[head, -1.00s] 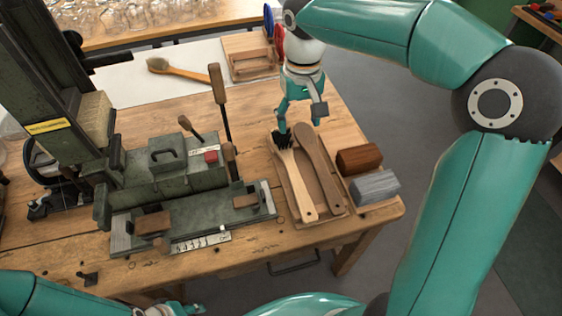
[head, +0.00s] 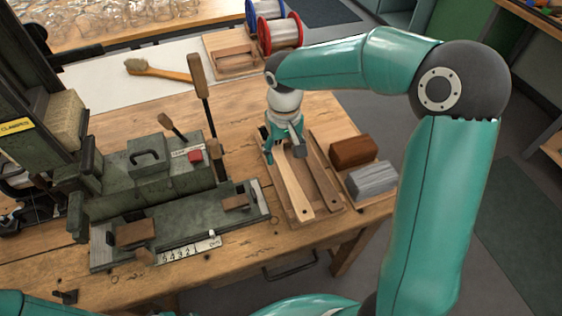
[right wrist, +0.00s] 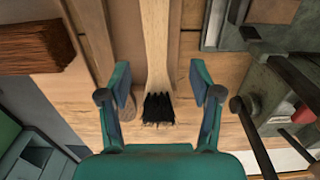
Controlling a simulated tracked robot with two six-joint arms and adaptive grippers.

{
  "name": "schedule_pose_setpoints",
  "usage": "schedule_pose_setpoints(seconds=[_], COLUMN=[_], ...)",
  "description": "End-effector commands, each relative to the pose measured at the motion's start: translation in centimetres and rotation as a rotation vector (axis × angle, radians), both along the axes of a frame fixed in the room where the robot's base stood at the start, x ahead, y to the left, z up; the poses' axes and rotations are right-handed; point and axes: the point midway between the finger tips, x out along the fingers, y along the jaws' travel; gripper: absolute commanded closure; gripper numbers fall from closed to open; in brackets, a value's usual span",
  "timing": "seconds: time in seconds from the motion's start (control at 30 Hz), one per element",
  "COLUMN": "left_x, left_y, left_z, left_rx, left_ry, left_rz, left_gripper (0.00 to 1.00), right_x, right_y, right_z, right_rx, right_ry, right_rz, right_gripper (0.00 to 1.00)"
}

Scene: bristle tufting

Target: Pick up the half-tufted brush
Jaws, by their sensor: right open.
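The half-tufted brush (head: 294,190) lies in a shallow wooden tray (head: 336,208), its pale handle pointing toward the table's front edge. In the head view my right gripper (head: 284,150) covers its bristle end. In the right wrist view, the pale brush (right wrist: 156,45) ends in a short dark tuft (right wrist: 158,108). My open right gripper (right wrist: 160,84) has one finger on each side of it, with visible gaps in the picture. A darker wooden brush body (head: 318,182) lies beside it, partly hidden by a finger in the wrist view. My left gripper is out of view.
A brown block (head: 353,151) and a grey block (head: 371,181) stand right of the tray. A green metal machine (head: 150,190) with upright levers stands to the left. A finished brush (head: 158,70) lies at the back, and spools (head: 278,32) stand behind.

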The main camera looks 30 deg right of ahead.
Motion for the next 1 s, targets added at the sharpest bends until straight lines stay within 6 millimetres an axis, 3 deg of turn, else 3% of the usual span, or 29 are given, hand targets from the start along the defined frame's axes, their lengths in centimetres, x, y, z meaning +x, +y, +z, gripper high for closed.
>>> schedule_pose_setpoints(seconds=[0.27,0.6,0.87,1.0], left_x=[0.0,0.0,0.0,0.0], left_y=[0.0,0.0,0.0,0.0], left_z=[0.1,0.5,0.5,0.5], left_rx=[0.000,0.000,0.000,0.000], left_ry=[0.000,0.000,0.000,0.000], left_rz=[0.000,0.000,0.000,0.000], left_gripper=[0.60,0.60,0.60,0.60], right_x=[-0.1,-0.2,-0.2,-0.2], right_y=[-0.1,-0.4,-0.4,-0.4], right_z=[-1.9,-6.1,-6.5,-6.5], right_rx=[0.000,0.001,0.001,0.001], right_ry=[0.002,0.003,-0.001,-0.001], right_rz=[0.000,0.000,0.001,0.000], right_gripper=[0.36,0.36,0.36,0.56])
